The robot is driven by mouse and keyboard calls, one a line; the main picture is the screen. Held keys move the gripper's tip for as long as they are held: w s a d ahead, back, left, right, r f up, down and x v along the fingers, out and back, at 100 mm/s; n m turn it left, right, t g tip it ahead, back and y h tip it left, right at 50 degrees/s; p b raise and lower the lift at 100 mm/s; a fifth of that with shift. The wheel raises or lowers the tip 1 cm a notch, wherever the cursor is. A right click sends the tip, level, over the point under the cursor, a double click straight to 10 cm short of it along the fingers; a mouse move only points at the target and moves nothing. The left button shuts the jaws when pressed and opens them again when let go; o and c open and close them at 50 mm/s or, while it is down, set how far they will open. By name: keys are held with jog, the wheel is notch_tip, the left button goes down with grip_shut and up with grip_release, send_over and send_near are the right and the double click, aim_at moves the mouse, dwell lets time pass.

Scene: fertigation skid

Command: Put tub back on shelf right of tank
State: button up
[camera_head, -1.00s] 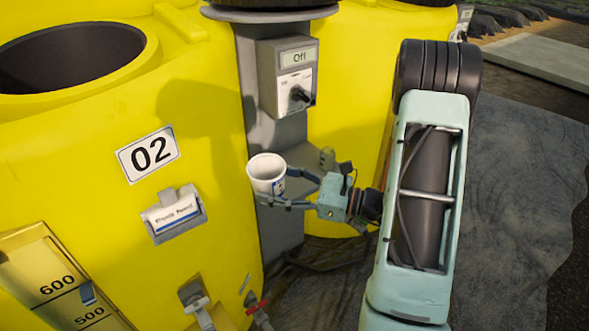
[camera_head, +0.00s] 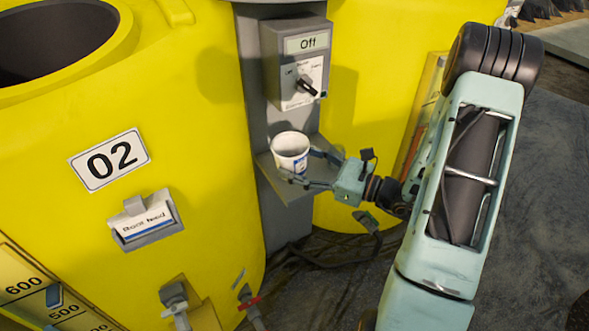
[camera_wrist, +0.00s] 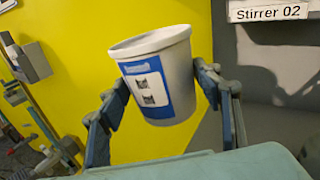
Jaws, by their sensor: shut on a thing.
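A white tub (camera_head: 290,150) with a blue label is held between the fingers of my gripper (camera_head: 305,168). The tub is roughly upright in the head view and looks slightly tilted in the wrist view (camera_wrist: 155,75). The small grey shelf (camera_head: 300,187) projects from the grey post right of the yellow tank 02 (camera_head: 190,110). The tub appears over or in front of the shelf's left part; whether it touches the shelf cannot be told. In the wrist view my gripper's fingers (camera_wrist: 165,95) are on both sides of the tub.
A control box (camera_head: 295,65) reading "Off" is on the post above the shelf. A "Stirrer 02" sign (camera_wrist: 268,10) shows in the wrist view. A label holder (camera_head: 147,220) and valves (camera_head: 175,300) stick out from the tank. Another yellow tank (camera_head: 370,80) stands behind right.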

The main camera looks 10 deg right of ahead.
jog(key=a+f+m+h, duration=0.1)
jog(key=w+a+f+m+t+p, duration=0.1)
jog(key=shift+f+t+h, duration=0.3)
jog(key=shift+f+h, duration=0.1)
jog(key=a, duration=0.1)
jog(key=a+r+m+p, duration=0.1)
jog(key=a+t+p, duration=0.1)
jog(key=shift+a+r+h, duration=0.1)
jog(key=shift+r+h, duration=0.15)
jog(key=shift+h, duration=0.15)
jog(key=w+d+f+b, duration=0.1)
jog(key=w+d+f, duration=0.1)
jog(key=w+f, duration=0.1)
jog(key=w+d+f, duration=0.2)
jog(key=w, duration=0.2)
jog(key=w+d+f+b, duration=0.1)
jog(key=w+d+f, duration=0.2)
jog(key=w, duration=0.1)
jog(key=shift+w+d+f+b, duration=0.1)
jog(key=shift+w+f+b, duration=0.05)
jog(key=shift+f+b, duration=0.2)
jog(key=shift+w+d+f, duration=0.15)
jog(key=shift+f, duration=0.15)
notch_tip(320, 180, down, 3)
jog(key=shift+b, duration=0.4)
